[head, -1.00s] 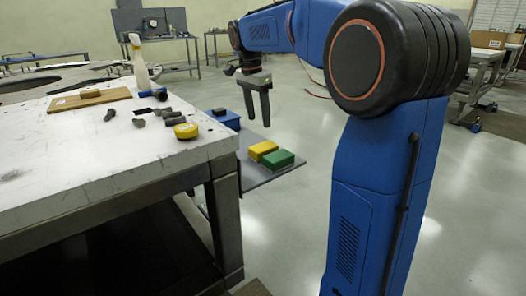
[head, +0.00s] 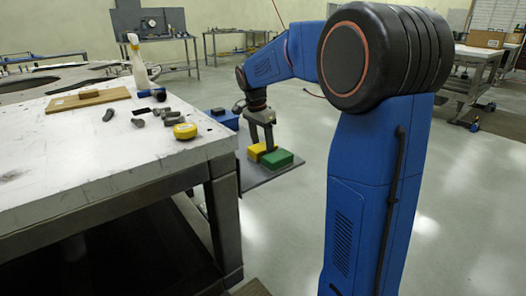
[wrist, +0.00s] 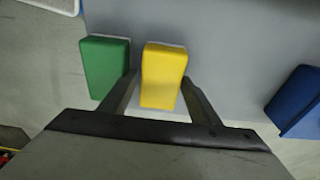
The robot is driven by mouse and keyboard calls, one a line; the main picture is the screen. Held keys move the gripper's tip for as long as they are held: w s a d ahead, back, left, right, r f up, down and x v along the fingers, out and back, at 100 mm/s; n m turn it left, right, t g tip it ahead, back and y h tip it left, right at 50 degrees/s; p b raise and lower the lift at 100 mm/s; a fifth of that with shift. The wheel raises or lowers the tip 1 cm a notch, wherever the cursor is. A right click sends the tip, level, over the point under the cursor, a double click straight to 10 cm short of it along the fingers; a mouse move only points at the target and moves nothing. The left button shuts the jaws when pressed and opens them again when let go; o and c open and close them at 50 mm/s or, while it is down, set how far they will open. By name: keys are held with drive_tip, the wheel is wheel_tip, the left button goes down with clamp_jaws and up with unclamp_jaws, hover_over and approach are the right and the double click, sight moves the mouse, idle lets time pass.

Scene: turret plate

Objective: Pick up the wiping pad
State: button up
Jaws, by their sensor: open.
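A yellow pad (head: 257,151) and a green pad (head: 277,160) lie side by side on a grey side shelf (head: 258,180) next to the table. I cannot tell from looks alone which is the wiping pad. My gripper (head: 263,143) points down over the yellow pad, open. In the wrist view, my open gripper (wrist: 159,82) has one finger on each side of the yellow pad (wrist: 162,75), its left finger between it and the green pad (wrist: 105,68). Whether the fingers touch a pad is not clear. The yellow pad's near end is partly hidden in the head view.
A blue box (head: 222,118) sits on the shelf behind the pads; a blue thing (wrist: 297,102) shows right in the wrist view. The table (head: 90,160) holds a yellow tape measure (head: 185,131), a spray bottle (head: 138,65), a brown board (head: 88,99) and dark tools.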

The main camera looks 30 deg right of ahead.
sight(263, 146)
drive_tip(key=shift+f, duration=0.25)
drive_tip(key=c, duration=0.9)
drive_tip(key=shift+o, duration=0.2)
drive_tip(key=shift+r, duration=0.1)
wheel_tip(263, 146, up, 10)
drive_tip(key=o, duration=0.3)
drive_tip(key=shift+c, duration=0.7)
